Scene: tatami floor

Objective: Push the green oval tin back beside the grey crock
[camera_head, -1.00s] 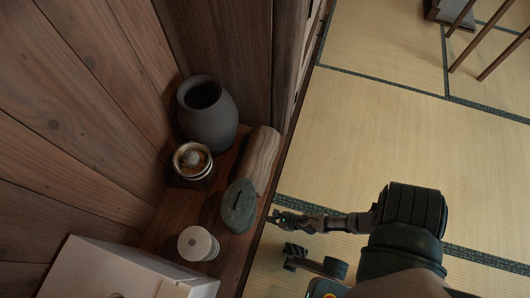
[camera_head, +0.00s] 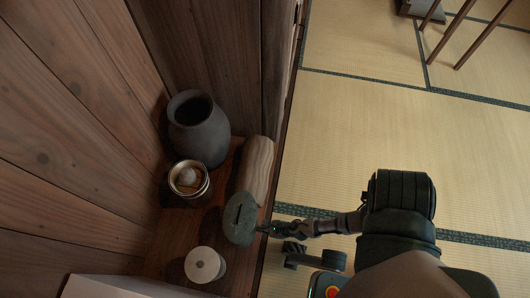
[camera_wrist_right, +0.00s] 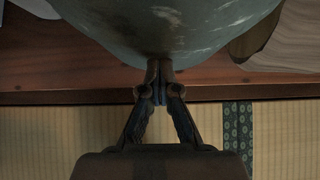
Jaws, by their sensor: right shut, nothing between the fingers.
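The green oval tin (camera_head: 240,218) stands on the wooden shelf near its right edge, with a dark slot in its top. The grey crock (camera_head: 200,130) stands farther back on the shelf, by the wall. My right gripper (camera_head: 264,228) is shut and empty, its tips at the tin's right side. In the right wrist view the shut fingertips (camera_wrist_right: 160,66) meet the lower edge of the tin (camera_wrist_right: 165,25), which fills the top; they appear to touch it. My left gripper is not in view.
A brass-rimmed bowl (camera_head: 203,186) stands in front of the crock. A white round lidded pot (camera_head: 205,265) is nearer. Tatami (camera_head: 340,130) lies right of the shelf.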

